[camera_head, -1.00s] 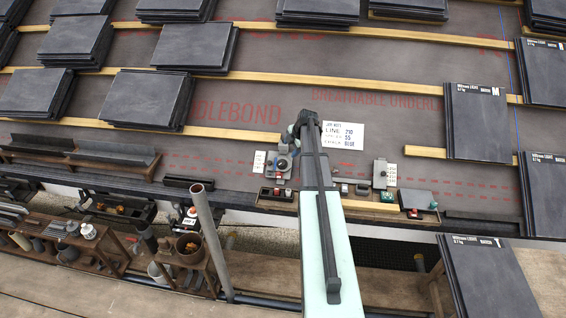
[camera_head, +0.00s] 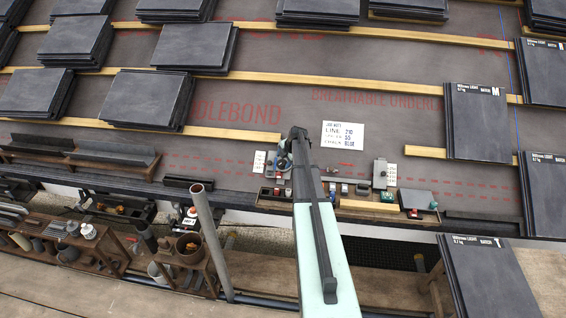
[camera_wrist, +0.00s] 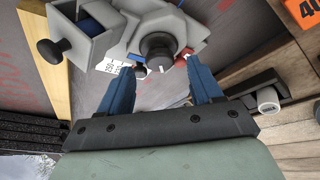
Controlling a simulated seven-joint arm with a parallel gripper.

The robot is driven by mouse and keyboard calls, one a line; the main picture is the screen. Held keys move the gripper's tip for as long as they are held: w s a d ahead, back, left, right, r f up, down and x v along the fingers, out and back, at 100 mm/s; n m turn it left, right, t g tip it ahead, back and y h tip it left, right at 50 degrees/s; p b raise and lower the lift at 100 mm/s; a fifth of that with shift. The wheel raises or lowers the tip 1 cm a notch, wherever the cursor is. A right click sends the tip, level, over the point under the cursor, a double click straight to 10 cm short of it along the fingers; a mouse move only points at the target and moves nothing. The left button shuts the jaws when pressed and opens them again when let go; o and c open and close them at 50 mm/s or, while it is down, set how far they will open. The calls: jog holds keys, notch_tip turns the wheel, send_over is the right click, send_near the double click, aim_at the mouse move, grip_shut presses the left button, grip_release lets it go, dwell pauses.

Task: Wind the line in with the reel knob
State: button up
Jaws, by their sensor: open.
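In the wrist view a grey housing (camera_wrist: 130,28) fills the top middle. It has a round black knob (camera_wrist: 160,50) on its face. A second black knob (camera_wrist: 50,50) sticks out of a grey block with a blue part inside, at the left. My gripper (camera_wrist: 163,76) has its blue fingers apart and points at the round black knob. The knob shows in the gap between the fingertips, and I see no grip on it. In the head view my arm's end is over the grey device (camera_head: 283,163) and hides part of it.
A white job card (camera_head: 343,135) lies right of my arm. A wooden tray (camera_head: 372,205) with small parts and a grey box (camera_head: 380,172) sit to the right. Slate stacks (camera_head: 475,120) stand farther right. A grey post (camera_head: 210,240) rises in front, at the left.

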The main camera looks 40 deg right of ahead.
aim_at(282, 164)
jog(key=shift+x, duration=1.3)
jog(key=shift+c, duration=0.4)
jog(key=c, duration=1)
jog(key=shift+o, duration=0.2)
